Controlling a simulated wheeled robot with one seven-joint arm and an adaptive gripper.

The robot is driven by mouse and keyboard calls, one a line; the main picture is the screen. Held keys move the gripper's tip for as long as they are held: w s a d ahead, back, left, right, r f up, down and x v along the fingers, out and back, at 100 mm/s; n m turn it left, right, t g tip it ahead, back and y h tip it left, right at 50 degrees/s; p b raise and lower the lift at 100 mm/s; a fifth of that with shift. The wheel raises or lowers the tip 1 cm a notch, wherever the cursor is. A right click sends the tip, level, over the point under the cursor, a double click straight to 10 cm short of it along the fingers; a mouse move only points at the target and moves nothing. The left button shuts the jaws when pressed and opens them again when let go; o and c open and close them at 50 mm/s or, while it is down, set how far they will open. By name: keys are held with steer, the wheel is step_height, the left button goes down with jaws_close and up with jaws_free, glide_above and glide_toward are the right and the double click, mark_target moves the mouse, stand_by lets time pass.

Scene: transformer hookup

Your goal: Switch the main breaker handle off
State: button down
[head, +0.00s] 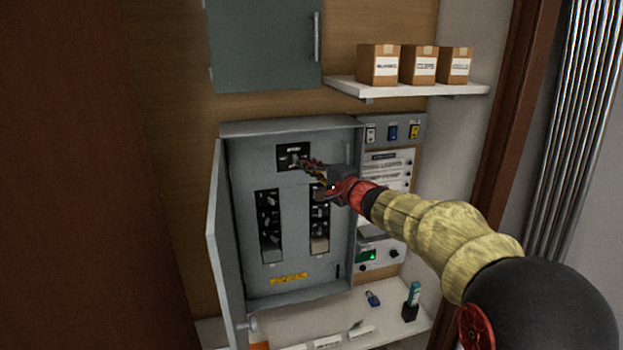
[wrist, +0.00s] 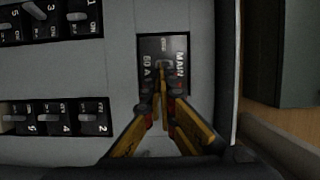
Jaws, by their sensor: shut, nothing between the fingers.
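The main breaker (head: 293,156) is a black plate with a small grey handle, high in the open grey panel. In the wrist view its handle (wrist: 164,66) sits mid-plate, between the labels "MAIN" and "60 A". My gripper (head: 306,164) is just right of the handle in the head view. In the wrist view its yellow-and-black fingers (wrist: 163,88) are shut and empty, with the tips over the plate close to the handle. I cannot tell whether they touch it. The fingers cover part of the plate, and the handle's exact position is hard to read.
Two columns of smaller breakers (head: 269,225) sit below the main one. The panel door (head: 226,235) stands open at the left. A shelf with boxes (head: 378,65) is at upper right. A counter (head: 290,325) with small items lies below.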

steer(key=shift+s+a+f+b, duration=0.15)
steer(key=shift+a+b, duration=0.1)
steer(key=shift+b, duration=0.5)
steer(key=shift+r, duration=0.2)
steer(key=shift+f, duration=0.1)
stand_by(0.6)
